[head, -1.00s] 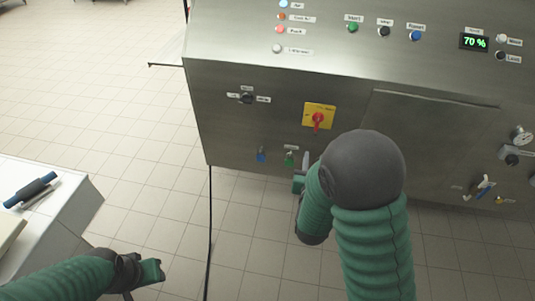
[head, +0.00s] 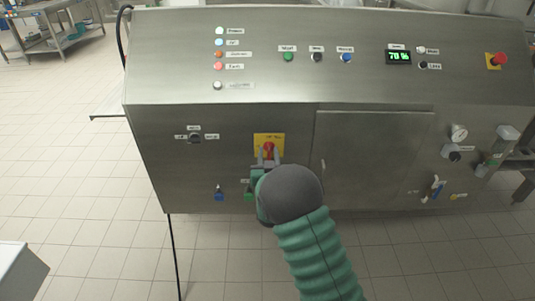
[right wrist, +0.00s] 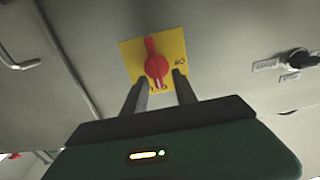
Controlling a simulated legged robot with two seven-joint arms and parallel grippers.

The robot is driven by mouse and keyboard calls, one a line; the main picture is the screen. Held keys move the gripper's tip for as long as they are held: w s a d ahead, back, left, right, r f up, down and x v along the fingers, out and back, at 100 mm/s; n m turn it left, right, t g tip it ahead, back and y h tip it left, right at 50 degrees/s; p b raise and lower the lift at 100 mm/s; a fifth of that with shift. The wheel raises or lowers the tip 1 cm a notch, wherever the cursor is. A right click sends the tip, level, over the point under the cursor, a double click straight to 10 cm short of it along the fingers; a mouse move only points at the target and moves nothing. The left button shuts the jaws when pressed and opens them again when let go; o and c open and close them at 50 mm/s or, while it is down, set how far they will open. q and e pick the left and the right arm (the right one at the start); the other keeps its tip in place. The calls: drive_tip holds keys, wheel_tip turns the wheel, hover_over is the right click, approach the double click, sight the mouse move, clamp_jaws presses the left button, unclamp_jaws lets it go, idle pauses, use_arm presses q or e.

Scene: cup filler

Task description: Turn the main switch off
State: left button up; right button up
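The main switch is a red rotary handle (head: 268,148) on a yellow square plate (head: 262,138), on the front of the steel machine. In the right wrist view the red handle (right wrist: 155,62) shows on its yellow plate (right wrist: 133,54), its grip in line with the gap between the fingers. My right gripper (head: 268,155) is at the switch, its two fingers apart. In the right wrist view the fingers (right wrist: 159,80) reach the plate's near edge, one on each side of the handle's lower end; contact cannot be told. My left gripper is out of the head view.
A black selector knob (head: 195,138) is left of the switch. A panel door (head: 373,155) is to the right. Indicator lights and buttons line the upper panel, with a red emergency button (head: 499,59) at far right.

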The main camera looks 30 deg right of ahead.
drive_tip(key=shift+w+d+f, duration=0.15)
drive_tip(key=shift+w+d, duration=0.1)
drive_tip(key=shift+d, duration=0.5)
drive_tip(key=shift+a, duration=0.3)
drive_tip(key=shift+c, duration=0.3)
drive_tip(key=shift+a+r, duration=0.25)
drive_tip(key=shift+a, duration=0.1)
drive_tip(key=c, duration=0.5)
clamp_jaws()
drive_tip(key=shift+s+d, duration=0.1)
drive_tip(key=shift+d, duration=0.15)
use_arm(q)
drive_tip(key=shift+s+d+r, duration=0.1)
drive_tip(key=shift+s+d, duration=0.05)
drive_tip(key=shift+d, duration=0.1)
